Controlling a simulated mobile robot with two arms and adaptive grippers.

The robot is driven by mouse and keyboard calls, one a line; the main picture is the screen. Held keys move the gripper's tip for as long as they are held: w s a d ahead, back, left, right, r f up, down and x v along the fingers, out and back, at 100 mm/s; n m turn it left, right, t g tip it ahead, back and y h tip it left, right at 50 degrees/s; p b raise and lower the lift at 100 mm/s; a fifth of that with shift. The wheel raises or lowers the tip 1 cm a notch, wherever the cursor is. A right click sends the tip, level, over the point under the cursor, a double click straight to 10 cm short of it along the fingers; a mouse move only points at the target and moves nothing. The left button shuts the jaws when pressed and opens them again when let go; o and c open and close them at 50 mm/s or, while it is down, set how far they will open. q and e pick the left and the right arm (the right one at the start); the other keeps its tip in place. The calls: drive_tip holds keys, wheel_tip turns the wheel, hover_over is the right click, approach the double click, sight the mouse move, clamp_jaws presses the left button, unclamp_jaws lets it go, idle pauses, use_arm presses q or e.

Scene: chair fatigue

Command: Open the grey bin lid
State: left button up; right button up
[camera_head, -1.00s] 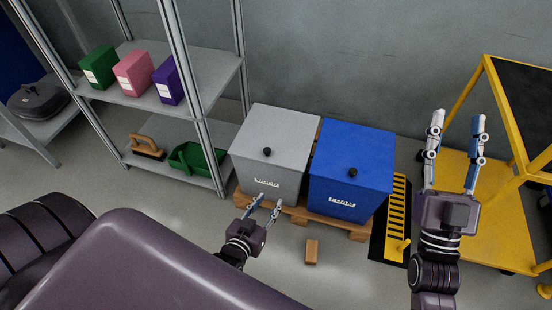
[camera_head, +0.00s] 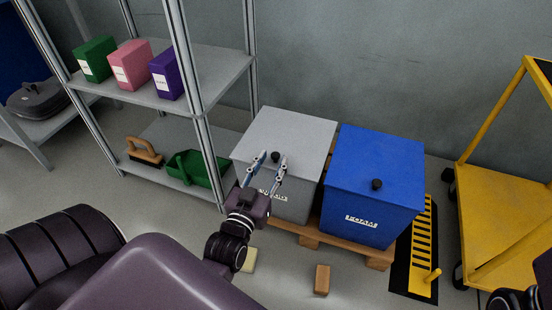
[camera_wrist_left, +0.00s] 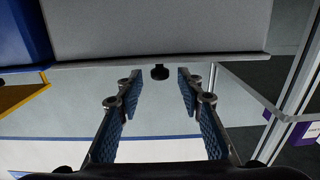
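The grey bin (camera_head: 290,125) stands on a wooden pallet with its flat lid closed and a black knob (camera_head: 275,156) near the lid's front edge. My left gripper (camera_head: 271,160) is open, its two fingers on either side of the knob as seen from the head. In the left wrist view the grey lid (camera_wrist_left: 160,30) fills the top, and the knob (camera_wrist_left: 160,72) shows between the open fingertips (camera_wrist_left: 159,80). No finger visibly touches the knob. My right gripper's fingers are out of view.
A blue bin (camera_head: 374,165) with its own black knob stands close on the right. A metal shelf (camera_head: 215,75) stands on the left. A small wooden block (camera_head: 322,279) lies on the floor in front. A yellow cart (camera_head: 500,215) is at the right.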

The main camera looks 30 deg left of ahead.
sight(274, 159)
use_arm(q)
drive_tip(key=shift+b+x, duration=0.45)
drive_tip(key=shift+x, duration=1.2)
clamp_jaws()
